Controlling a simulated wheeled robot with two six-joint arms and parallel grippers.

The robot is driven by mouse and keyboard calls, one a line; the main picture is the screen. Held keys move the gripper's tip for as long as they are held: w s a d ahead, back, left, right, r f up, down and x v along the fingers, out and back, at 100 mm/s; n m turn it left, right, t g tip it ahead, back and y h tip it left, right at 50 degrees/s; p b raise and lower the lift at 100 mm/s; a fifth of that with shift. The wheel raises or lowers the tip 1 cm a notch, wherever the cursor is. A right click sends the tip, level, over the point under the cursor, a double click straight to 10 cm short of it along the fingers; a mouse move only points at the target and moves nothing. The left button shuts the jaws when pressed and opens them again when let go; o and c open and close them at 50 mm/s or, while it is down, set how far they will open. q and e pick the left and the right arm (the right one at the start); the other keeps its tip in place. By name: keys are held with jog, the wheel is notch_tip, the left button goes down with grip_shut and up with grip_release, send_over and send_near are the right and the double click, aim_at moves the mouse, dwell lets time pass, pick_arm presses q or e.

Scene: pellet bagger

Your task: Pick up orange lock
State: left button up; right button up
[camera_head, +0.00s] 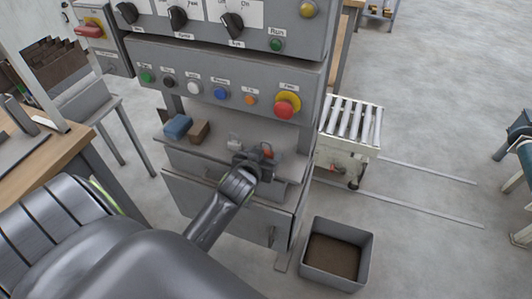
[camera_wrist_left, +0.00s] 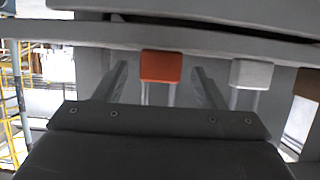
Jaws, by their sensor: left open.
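The orange lock (camera_head: 268,151) is on the grey shelf of the machine, mostly hidden behind my left gripper in the head view. In the left wrist view the orange lock (camera_wrist_left: 161,66) shows its block-shaped body, with its pale shackle below it in the picture. My left gripper (camera_head: 254,158) is open at the shelf. Its two fingers (camera_wrist_left: 160,74) stand on either side of the orange lock in the picture, with gaps on both sides. I cannot tell how deep the lock is between them. My right gripper is not in view.
A light grey lock (camera_head: 234,143) sits beside the orange one. A brown block (camera_head: 199,131) and a blue block (camera_head: 178,126) lie farther left on the shelf (camera_head: 222,158). The button panel (camera_head: 225,90) overhangs the shelf. A grey bin (camera_head: 337,254) stands on the floor.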

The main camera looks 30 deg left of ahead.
pick_arm(q)
jog(key=c, duration=1.1)
